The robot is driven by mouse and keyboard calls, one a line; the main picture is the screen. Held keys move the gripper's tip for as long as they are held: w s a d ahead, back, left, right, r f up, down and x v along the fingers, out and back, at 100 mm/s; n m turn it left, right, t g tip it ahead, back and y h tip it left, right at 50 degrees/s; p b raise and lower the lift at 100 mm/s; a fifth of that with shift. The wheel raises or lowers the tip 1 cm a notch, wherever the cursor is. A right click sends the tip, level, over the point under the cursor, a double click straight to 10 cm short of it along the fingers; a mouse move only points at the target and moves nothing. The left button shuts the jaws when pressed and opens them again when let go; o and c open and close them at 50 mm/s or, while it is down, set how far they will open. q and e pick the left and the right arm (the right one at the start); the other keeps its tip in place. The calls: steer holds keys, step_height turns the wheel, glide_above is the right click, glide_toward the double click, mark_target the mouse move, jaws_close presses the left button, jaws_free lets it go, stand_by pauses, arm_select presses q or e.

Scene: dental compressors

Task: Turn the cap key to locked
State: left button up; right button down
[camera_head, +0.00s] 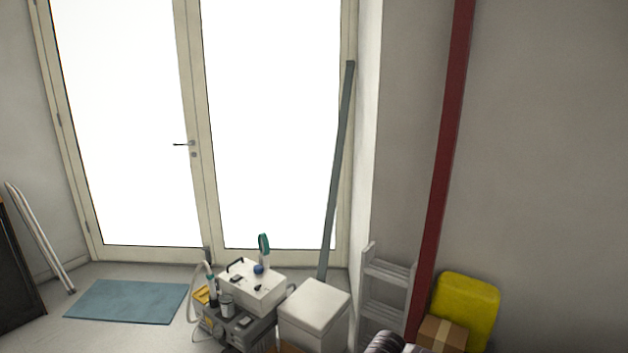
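A dental compressor unit stands on the floor in front of the glass door, with a white box-shaped top (262,300) and a grey lower body (250,335). On its white top are a blue round knob (258,269), a small dark part (257,288) and a black handle. A green oval part (263,244) stands upright behind the knob. A pale hose (191,305) loops at its left side. I cannot tell which small part is the cap key, or how it is turned.
A white lidded box (315,305) stands close right of the unit. Further right are a grey stepladder (388,285), a red post (447,150), a yellow case (468,305) and a cardboard box (442,335). A blue mat (128,301) lies left, with bare floor around it.

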steer(key=shift+d, duration=0.35)
stand_by(0.6)
steer(key=shift+w+f+b, duration=0.1)
steer(key=shift+w+b, duration=0.05)
steer(key=shift+b, duration=0.35)
steer(key=shift+w+d+b, duration=0.15)
steer(key=shift+w+b, duration=0.05)
steer(key=shift+b, duration=0.45)
steer(key=shift+w+d+b, duration=0.2)
steer(key=shift+w+b, duration=0.05)
steer(key=shift+b, duration=0.6)
steer(key=shift+w+a+b, duration=0.1)
steer(key=shift+w+b, duration=0.25)
steer(key=shift+b, duration=0.25)
step_height(320, 180, up, 6)
steer(key=p, duration=0.3)
